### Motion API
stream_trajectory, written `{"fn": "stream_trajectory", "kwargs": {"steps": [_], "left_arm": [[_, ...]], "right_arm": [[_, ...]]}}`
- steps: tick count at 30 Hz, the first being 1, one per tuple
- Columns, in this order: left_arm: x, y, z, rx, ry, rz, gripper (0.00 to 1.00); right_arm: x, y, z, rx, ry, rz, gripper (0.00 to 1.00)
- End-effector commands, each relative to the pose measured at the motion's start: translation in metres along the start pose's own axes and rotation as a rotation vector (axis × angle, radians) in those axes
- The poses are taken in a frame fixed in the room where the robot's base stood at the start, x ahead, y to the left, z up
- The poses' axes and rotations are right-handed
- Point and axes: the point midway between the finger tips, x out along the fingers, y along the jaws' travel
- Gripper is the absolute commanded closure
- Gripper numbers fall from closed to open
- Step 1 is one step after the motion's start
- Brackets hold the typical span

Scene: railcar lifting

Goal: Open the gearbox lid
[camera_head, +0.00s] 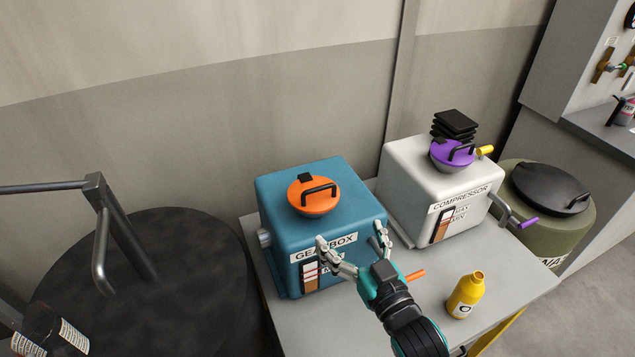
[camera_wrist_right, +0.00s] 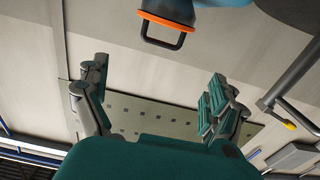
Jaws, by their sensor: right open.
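The gearbox (camera_head: 285,189) is a blue box on a grey table, with a partly covered label and gauge on its front. Its round orange lid (camera_head: 300,194) sits on top, with a black arched handle (camera_head: 319,189). In the right wrist view, an orange rim and dark handle (camera_wrist_right: 165,32) show at the top edge. My right gripper (camera_head: 350,238) is open and empty in front of the gearbox's front face, lower than the lid and apart from its handle. Its spread fingers also show in the right wrist view (camera_wrist_right: 155,100). My left gripper is not in view.
A white compressor (camera_head: 408,160) with a purple lid stands right of the gearbox. A yellow bottle (camera_head: 466,296) stands near the front of the table (camera_head: 426,270). A large dark drum (camera_head: 170,280) is on the left, and a green drum (camera_head: 580,228) on the right.

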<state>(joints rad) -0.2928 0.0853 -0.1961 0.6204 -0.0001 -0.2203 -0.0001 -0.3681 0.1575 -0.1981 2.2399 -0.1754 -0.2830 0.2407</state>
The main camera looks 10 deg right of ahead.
Motion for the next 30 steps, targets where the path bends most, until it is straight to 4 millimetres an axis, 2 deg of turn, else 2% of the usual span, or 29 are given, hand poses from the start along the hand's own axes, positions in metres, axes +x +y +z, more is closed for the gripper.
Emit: {"fn": "stream_trajectory", "kwargs": {"steps": [1, 3, 6, 8, 15, 18, 24, 30], "left_arm": [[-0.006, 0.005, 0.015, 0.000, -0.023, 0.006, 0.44], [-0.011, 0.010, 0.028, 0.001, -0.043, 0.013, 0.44], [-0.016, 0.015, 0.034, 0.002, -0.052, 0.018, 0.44], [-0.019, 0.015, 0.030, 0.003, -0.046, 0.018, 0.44], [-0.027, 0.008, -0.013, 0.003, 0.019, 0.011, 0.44], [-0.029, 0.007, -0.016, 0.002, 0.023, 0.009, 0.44], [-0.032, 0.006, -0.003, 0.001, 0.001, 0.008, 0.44], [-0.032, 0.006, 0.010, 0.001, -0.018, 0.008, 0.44]], "right_arm": [[0.012, 0.000, -0.004, 0.000, 0.003, 0.000, 0.05], [0.028, 0.000, -0.004, 0.000, 0.003, 0.000, 0.05], [0.050, 0.000, -0.004, 0.001, 0.001, 0.001, 0.05], [0.063, 0.000, -0.004, 0.000, 0.002, 0.001, 0.05], [0.113, 0.000, -0.003, 0.000, 0.000, 0.000, 0.05], [0.129, 0.000, -0.002, 0.000, -0.001, 0.000, 0.05], [0.146, 0.000, -0.001, 0.002, 0.000, 0.000, 0.05], [0.149, 0.000, 0.000, 0.001, -0.001, 0.000, 0.05]]}}
